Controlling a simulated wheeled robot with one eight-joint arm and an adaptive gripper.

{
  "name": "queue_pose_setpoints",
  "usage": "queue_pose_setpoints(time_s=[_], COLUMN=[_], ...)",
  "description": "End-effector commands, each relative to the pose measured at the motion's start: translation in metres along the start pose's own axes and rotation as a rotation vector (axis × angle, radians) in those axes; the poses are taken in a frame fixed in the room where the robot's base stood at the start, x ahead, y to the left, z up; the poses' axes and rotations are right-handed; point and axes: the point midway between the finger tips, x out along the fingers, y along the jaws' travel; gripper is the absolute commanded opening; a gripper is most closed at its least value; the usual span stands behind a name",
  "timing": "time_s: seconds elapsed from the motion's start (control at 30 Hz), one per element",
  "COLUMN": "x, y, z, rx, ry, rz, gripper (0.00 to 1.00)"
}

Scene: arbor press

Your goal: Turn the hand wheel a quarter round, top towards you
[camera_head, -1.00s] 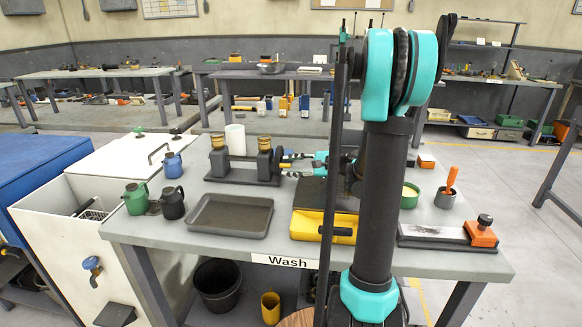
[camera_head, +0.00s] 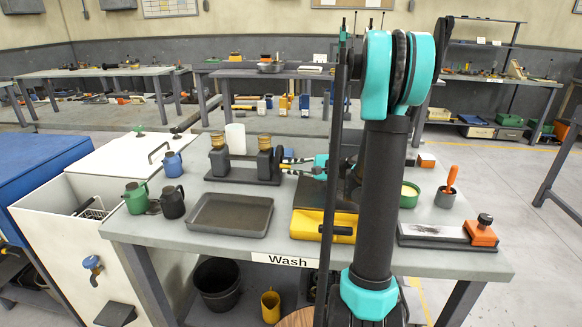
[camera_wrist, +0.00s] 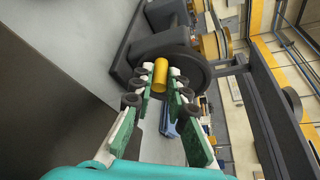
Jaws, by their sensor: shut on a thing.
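The hand wheel (camera_wrist: 193,77) is a dark disc on the side of a dark machine; it also shows at the right end of a low bench device (camera_head: 279,157) in the head view. A yellow cylindrical grip (camera_wrist: 160,74) sticks out from the wheel towards my wrist camera. My gripper (camera_wrist: 160,78) is shut on this grip, with white and green fingers on both sides of it. In the head view my gripper (camera_head: 285,163) is at the wheel's right side, small and partly hidden by my arm.
The device's dark base (camera_head: 228,175) stands on the grey table marked Wash. A dark tray (camera_head: 230,214) and a yellow box (camera_head: 307,226) lie in front. A white cup (camera_head: 235,139) is behind it. A green cup (camera_head: 410,195) stands to the right.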

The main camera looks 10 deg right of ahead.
Motion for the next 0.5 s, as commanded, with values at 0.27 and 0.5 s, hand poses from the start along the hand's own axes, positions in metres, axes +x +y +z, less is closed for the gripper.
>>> queue_pose_setpoints(time_s=[0.27,0.5], x=[-0.0002,-0.0002], y=[0.0001,0.0000], z=[0.0000,0.0000], rx=[0.001,0.002], ry=[0.001,0.000], rz=[0.001,0.001], gripper=[0.27,0.36])
